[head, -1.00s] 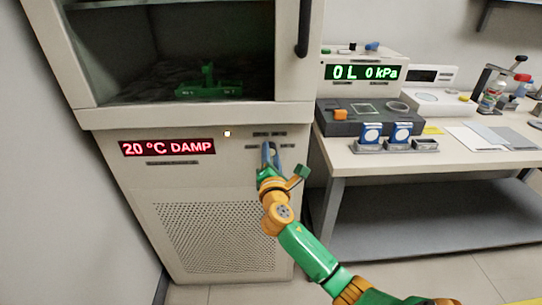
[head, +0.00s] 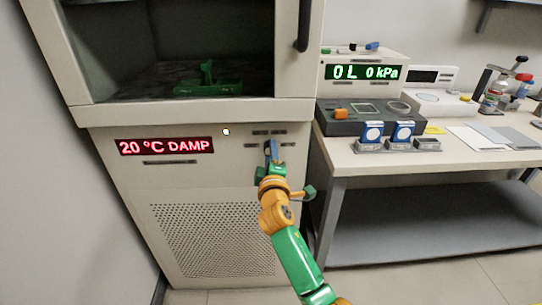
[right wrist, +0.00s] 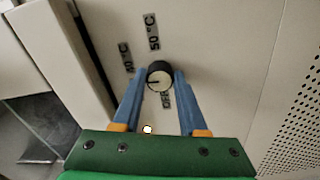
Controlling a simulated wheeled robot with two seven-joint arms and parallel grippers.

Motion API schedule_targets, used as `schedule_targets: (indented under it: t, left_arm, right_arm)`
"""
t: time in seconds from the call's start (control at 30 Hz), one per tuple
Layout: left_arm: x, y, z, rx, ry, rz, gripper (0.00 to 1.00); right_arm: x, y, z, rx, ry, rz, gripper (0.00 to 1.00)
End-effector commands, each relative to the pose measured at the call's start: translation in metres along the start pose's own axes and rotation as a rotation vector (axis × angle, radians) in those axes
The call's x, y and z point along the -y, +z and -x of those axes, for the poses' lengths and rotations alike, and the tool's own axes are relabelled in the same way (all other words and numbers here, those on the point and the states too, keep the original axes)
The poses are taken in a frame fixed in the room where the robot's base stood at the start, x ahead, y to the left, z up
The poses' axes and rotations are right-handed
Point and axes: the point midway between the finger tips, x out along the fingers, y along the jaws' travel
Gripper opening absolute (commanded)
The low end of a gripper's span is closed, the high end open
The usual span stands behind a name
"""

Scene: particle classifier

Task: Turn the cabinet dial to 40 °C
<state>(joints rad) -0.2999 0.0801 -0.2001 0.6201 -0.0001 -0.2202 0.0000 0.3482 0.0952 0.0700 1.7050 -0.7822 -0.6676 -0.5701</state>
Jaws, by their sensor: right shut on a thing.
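The cabinet (head: 120,115) stands at the left in the head view. Its red display (head: 166,146) reads 20 °C DAMP. The dial (right wrist: 160,70) is a round black-rimmed knob with a pale face and a dark pointer mark toward the left in the right wrist view. A 50 °C label (right wrist: 152,31), a partly blurred label (right wrist: 126,57) that looks like 40 °C and an OFF label (right wrist: 166,100) surround it. My right gripper (head: 271,150) is shut on the dial, one blue finger on each side. In the head view the gripper mostly hides the dial. My left gripper is not in view.
A perforated vent (head: 205,240) is below the dial. A bench (head: 350,165) with instruments stands to the right. A small lit white spot (head: 226,132) shows on the cabinet front.

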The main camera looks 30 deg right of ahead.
Motion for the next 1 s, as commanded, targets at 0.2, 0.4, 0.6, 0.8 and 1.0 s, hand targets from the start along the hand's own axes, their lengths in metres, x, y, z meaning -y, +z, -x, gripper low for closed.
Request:
schedule_targets:
  t: [0.2, 0.4, 0.6, 0.8, 1.0]
  left_arm:
    - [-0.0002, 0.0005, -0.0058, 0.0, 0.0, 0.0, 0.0]
    - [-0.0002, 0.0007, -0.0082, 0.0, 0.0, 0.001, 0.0]
    - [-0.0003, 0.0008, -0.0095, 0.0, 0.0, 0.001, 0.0]
    - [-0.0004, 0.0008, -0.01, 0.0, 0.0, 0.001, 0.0]
    - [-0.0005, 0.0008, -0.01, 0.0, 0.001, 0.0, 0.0]
  right_arm:
    - [0.0046, 0.0006, 0.0005, 0.004, -0.007, -0.175, 0.0]
    - [0.0046, 0.0007, 0.0004, 0.006, -0.008, -0.295, 0.0]
    - [0.0043, 0.0003, 0.0004, 0.006, -0.008, -0.37, 0.0]
    - [0.0041, 0.0008, 0.0003, 0.008, -0.007, -0.404, 0.0]
    - [0.0041, 0.0009, 0.0002, 0.009, -0.007, -0.411, 0.0]
